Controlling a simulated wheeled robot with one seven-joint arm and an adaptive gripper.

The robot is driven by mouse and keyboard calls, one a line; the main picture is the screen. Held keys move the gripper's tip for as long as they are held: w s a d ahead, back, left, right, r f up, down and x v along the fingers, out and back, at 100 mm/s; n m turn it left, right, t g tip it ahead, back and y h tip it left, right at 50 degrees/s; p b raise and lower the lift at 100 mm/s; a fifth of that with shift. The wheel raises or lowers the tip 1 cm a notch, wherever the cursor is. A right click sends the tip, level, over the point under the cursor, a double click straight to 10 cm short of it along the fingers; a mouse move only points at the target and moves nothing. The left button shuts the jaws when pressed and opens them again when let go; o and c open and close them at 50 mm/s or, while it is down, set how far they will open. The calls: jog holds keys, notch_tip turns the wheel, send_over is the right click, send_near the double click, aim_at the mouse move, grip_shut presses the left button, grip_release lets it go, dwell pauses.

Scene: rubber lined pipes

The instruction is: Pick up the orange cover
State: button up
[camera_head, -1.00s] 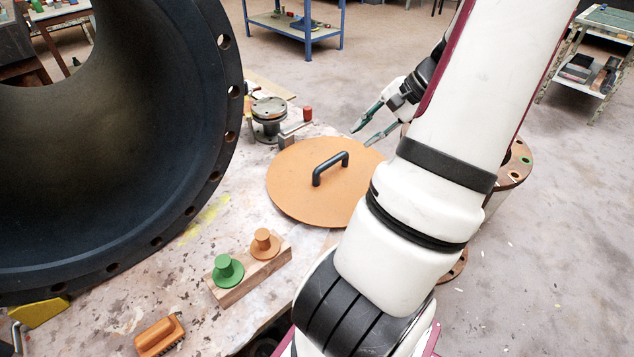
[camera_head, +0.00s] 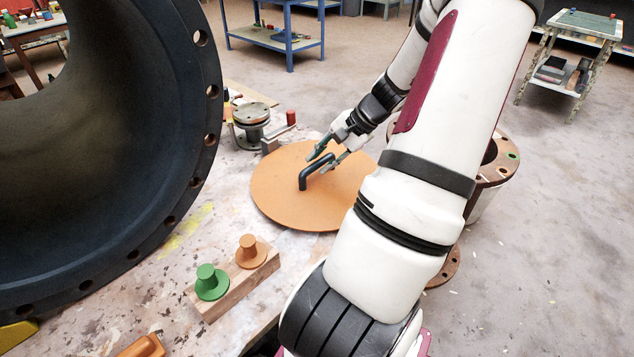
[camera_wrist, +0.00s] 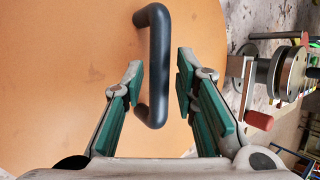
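The orange cover (camera_head: 283,200) is a flat round disc lying on the worn work table, with a dark arched handle (camera_head: 316,170) on top. In the wrist view the cover (camera_wrist: 60,70) fills the left and middle, and its handle (camera_wrist: 157,65) runs upright in the picture. My gripper (camera_head: 326,157) is at the handle, above the cover. In the wrist view my gripper (camera_wrist: 158,80) is open, with one green-padded finger on each side of the handle's near end. A gap shows on both sides of the handle. My arm hides the cover's right edge.
A large black flanged pipe (camera_head: 208,90) stands close on the left. A metal flanged part (camera_head: 252,115) and a red-capped piece (camera_head: 291,118) sit behind the cover. A wooden block (camera_head: 235,285) holds green and orange knobs in front. A rusty flange (camera_head: 490,172) is at right.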

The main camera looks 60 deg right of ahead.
jog(key=shift+x, duration=1.1)
grip_shut()
jog(key=shift+r, duration=0.1)
